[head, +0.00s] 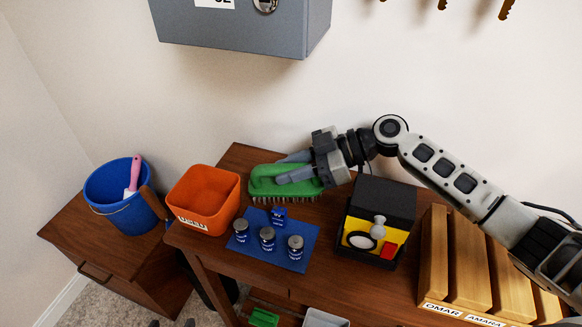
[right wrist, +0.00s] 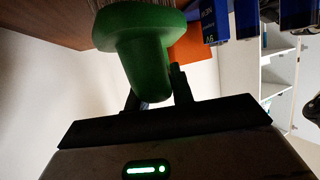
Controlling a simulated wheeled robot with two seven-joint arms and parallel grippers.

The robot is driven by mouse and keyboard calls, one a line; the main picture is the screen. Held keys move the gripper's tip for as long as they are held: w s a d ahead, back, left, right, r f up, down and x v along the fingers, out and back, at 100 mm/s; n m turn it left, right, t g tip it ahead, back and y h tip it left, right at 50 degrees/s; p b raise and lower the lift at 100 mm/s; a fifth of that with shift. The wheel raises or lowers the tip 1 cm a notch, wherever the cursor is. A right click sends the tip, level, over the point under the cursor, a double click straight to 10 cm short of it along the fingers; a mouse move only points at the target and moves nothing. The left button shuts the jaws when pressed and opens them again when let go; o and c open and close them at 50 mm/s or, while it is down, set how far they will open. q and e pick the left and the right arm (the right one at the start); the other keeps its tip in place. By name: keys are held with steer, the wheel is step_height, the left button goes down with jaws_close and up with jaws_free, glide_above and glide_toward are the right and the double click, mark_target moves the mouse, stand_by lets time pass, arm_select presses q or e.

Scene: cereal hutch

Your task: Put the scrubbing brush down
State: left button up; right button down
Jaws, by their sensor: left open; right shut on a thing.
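The green scrubbing brush (head: 262,183) is at the back left of the brown table, bristles down. My right gripper (head: 295,170) is shut on its handle, which also shows in the right wrist view (right wrist: 145,65) between the fingers. The bristles are at or just above the table top; I cannot tell whether they touch it. Two small dark tips at the bottom edge of the head view look like my left gripper (head: 172,323), open and empty, away from the brush. The rest of it is out of frame.
An orange bin (head: 205,198) stands left of the brush. A blue mat (head: 292,262) with several small jars lies in front. A black and yellow box (head: 376,222) and a wooden rack (head: 468,262) stand right. A blue bucket (head: 122,200) is far left; a grey cabinet (head: 240,28) hangs above.

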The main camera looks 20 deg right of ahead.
steer(key=shift+f, duration=0.1)
steer(key=c, duration=1.2)
jaws_free()
